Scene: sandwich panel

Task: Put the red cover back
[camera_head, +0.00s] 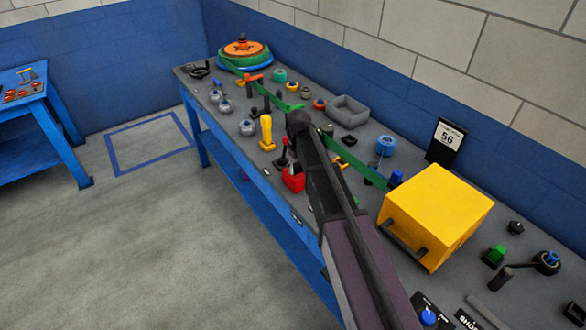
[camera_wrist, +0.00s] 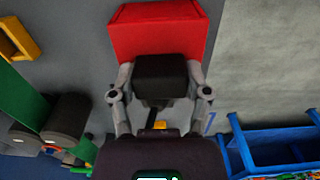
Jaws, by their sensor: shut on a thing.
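The red cover (camera_head: 293,180) shows as a small red block near the front edge of the workbench, partly behind my arm. In the wrist view the red cover (camera_wrist: 158,30) fills the top centre, with a dark block on its near side that looks like its handle. My gripper (camera_wrist: 160,80) has its two fingers on either side of this dark block and is shut on it. In the head view my arm hides most of the gripper. I cannot tell whether the cover touches the bench top or is held just above it.
A yellow lever (camera_head: 266,133) stands left of the cover. A large yellow box (camera_head: 437,215) and a black "56" sign (camera_head: 446,141) are to the right. A grey tray (camera_head: 347,110) and several knobs stand behind. A second blue table (camera_head: 55,128) is at far left.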

